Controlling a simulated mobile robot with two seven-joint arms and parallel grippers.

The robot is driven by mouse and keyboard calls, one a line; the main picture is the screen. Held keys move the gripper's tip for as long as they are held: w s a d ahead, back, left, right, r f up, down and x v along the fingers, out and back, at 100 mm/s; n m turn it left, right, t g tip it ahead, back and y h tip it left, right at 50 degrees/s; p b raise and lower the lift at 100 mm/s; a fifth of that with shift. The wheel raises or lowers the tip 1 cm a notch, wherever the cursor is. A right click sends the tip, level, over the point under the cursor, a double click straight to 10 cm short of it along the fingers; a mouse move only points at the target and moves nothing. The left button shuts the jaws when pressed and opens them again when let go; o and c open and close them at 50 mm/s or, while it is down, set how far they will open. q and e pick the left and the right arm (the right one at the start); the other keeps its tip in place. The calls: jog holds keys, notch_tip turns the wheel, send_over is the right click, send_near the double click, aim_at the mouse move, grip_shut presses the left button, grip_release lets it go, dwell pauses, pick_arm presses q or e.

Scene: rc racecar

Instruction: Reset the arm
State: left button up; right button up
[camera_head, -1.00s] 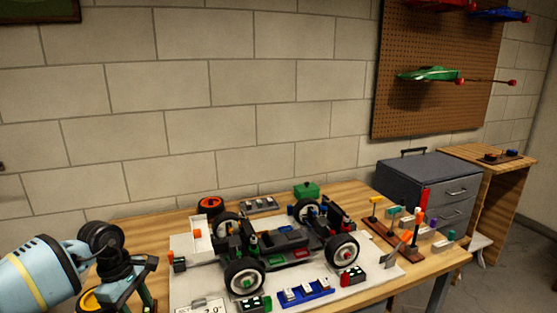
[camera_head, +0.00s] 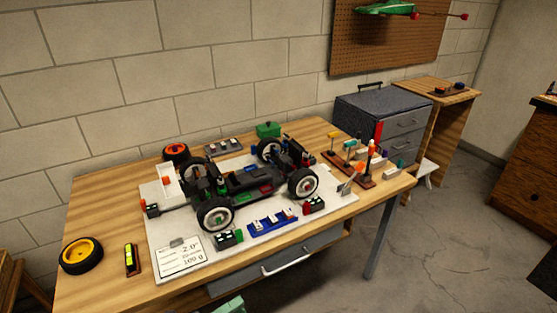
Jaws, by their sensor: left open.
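Only a small pale teal piece of my left arm's end, at the left gripper (camera_head: 229,305), shows at the bottom edge. Its fingertips are not clear. It is open, with nothing seen in it, in front of the table and apart from the car. My right gripper is not in view. The RC car chassis (camera_head: 250,182) stands on a white board (camera_head: 165,232) on the wooden table (camera_head: 90,210), with wheels fitted. A loose black wheel with a yellow hub (camera_head: 82,255) lies at the table's left end.
A small level (camera_head: 131,259) stands beside the loose wheel. An orange-hubbed wheel (camera_head: 176,152) and a green box (camera_head: 268,130) are at the back. A tool rack (camera_head: 350,168) and grey drawer cabinet (camera_head: 382,115) stand right. The floor (camera_head: 440,230) at right is open.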

pick_arm(q)
jog(key=s+a+f+n+g+y, duration=0.1)
jog(key=s+a+f+n+y, duration=0.2)
jog(key=s+n, duration=0.5)
jog(key=s+a+f+n+y+p, duration=0.1)
jog(key=s+a+f+n+y, duration=0.3)
jog(key=n, duration=0.6)
jog(key=s+a+f+n+g+y+p, duration=0.1)
jog(key=s+a+f+n+y, duration=0.2)
jog(key=s, duration=0.8)
notch_tip(320, 180, down, 4)
jog(key=n+y, duration=0.2)
jog(key=n, duration=0.3)
jog(key=shift+s+a+n+g+y, duration=0.3)
jog(key=shift+n, duration=0.1)
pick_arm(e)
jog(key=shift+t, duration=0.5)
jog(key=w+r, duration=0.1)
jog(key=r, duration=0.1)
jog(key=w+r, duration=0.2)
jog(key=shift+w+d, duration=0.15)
